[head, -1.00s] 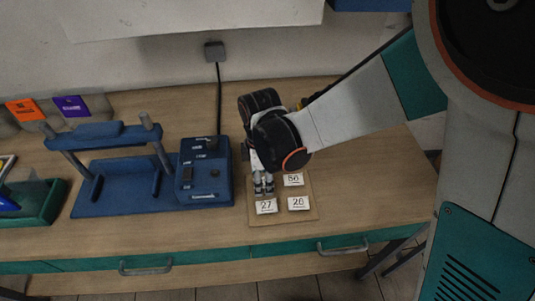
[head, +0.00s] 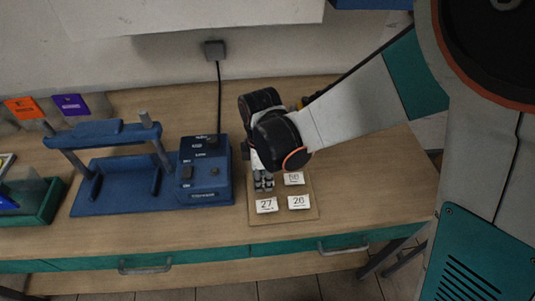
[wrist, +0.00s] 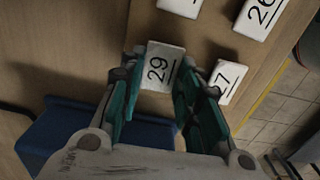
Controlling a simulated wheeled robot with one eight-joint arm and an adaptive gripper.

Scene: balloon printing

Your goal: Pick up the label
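Several small white number labels lie on a light brown board (head: 284,217) on the table. My gripper (head: 264,184) points down over the board's left side. In the wrist view my gripper (wrist: 158,74) is open, with teal fingers on either side of the label 29 (wrist: 163,66). I cannot tell whether the fingers touch it. Label 29 is hidden behind my gripper in the head view. Label 27 (head: 267,205) is just in front of the gripper; in the wrist view (wrist: 222,82) the right finger partly covers it. Two more labels (head: 299,202) (head: 294,178) lie to the right.
A blue press (head: 112,132) with a control box (head: 205,170) stands left of the board. A green tray (head: 48,204) is at the far left. Orange (head: 25,108) and purple (head: 70,104) cards stand behind. The table right of the board is clear.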

